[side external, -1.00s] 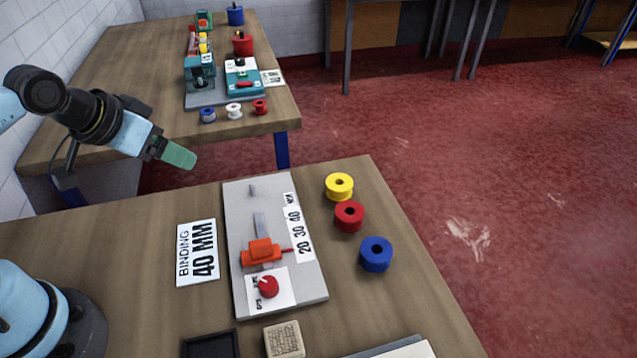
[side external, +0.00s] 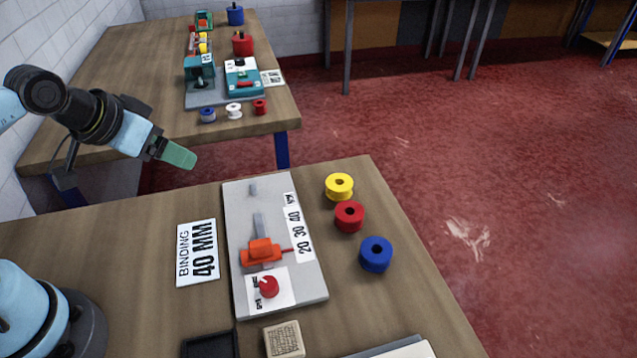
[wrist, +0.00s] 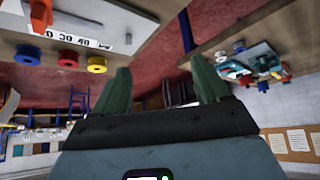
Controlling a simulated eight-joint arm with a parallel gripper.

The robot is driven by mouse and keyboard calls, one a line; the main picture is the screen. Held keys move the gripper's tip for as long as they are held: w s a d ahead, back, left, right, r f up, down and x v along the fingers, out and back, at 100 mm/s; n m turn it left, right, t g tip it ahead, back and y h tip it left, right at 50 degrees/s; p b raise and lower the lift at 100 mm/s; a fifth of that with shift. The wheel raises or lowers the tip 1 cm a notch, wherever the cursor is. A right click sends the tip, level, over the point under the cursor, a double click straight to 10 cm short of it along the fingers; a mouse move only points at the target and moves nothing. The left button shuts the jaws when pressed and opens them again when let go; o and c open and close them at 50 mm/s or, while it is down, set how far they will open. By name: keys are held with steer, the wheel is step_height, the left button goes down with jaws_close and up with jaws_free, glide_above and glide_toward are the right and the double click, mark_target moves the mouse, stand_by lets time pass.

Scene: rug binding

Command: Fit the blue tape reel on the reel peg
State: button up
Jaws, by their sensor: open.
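The blue tape reel (side external: 376,254) lies flat on the near table, right of the grey fixture board, with its centre hole facing up. It also shows in the wrist view (wrist: 27,56) at the upper left. The reel peg (side external: 253,189) appears to be the small grey post near the far end of the board; it is bare. My gripper (side external: 180,155) is raised above the far left edge of the near table, well away from the reel. In the wrist view its two green fingers (wrist: 162,88) stand apart with nothing between them.
Yellow (side external: 339,186) and red (side external: 349,216) reels lie beyond the blue one. The board (side external: 312,283) carries an orange clamp (side external: 262,251) and a red knob (side external: 269,287). A "BINDING 40 MM" card (side external: 197,252), a wooden block (side external: 284,339) and a black tray (side external: 209,346) lie nearby.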

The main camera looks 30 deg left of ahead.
steer(key=shift+o, duration=0.5)
steer(key=w+d+r+m+g+h, duration=0.1)
steer(key=w+d+r+m+g, duration=0.1)
steer(key=w+d+r+m, duration=0.4)
steer(key=m+g+y, duration=0.1)
steer(key=m+g, duration=0.4)
steer(key=m, duration=1.6)
glide_above(377, 248)
steer(key=s, duration=0.1)
step_height(377, 248, down, 8)
step_height(377, 248, down, 12)
steer(key=shift+d+r, duration=0.1)
steer(key=shift+r, duration=0.1)
